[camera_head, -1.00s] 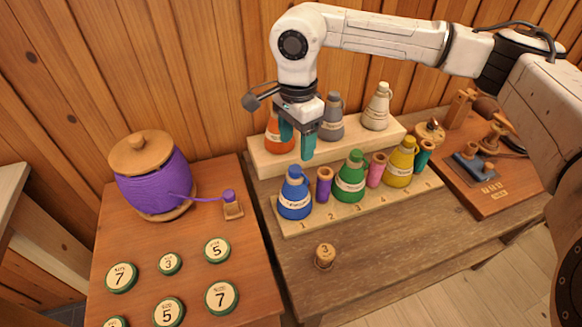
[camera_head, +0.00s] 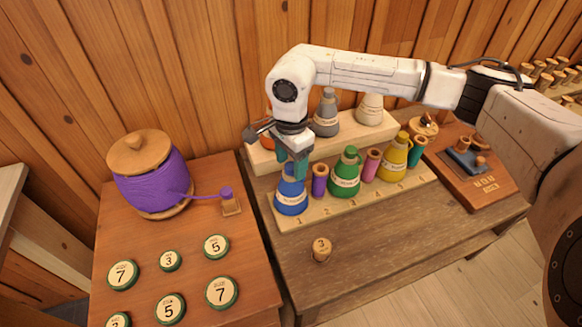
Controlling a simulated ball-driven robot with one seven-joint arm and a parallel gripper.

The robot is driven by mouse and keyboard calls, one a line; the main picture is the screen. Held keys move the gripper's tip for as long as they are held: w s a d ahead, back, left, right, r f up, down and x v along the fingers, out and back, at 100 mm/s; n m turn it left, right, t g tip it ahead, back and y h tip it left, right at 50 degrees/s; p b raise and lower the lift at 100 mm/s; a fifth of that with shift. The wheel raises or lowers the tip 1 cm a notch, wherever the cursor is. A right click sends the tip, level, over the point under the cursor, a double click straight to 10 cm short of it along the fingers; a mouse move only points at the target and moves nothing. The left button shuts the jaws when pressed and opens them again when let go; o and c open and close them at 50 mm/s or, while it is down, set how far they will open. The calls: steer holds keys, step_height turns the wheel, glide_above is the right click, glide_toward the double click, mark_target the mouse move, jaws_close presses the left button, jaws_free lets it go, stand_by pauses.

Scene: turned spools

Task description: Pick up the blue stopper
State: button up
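A blue cone-shaped bottle (camera_head: 291,202) with a pale label band stands at position 1, the left end of the numbered wooden rack (camera_head: 335,208). Its narrow blue top, where the blue stopper (camera_head: 290,178) sits, is mostly covered by my fingers.
A purple spool (camera_head: 319,181) stands close right of the blue bottle, then a green bottle (camera_head: 345,175), a pink spool (camera_head: 371,165) and a yellow bottle (camera_head: 394,160). A raised shelf (camera_head: 350,142) with grey and cream bottles is behind. Table space in front is mostly clear.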

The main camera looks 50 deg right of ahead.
steer(key=c, duration=1)
steer(key=shift+r, duration=0.1)
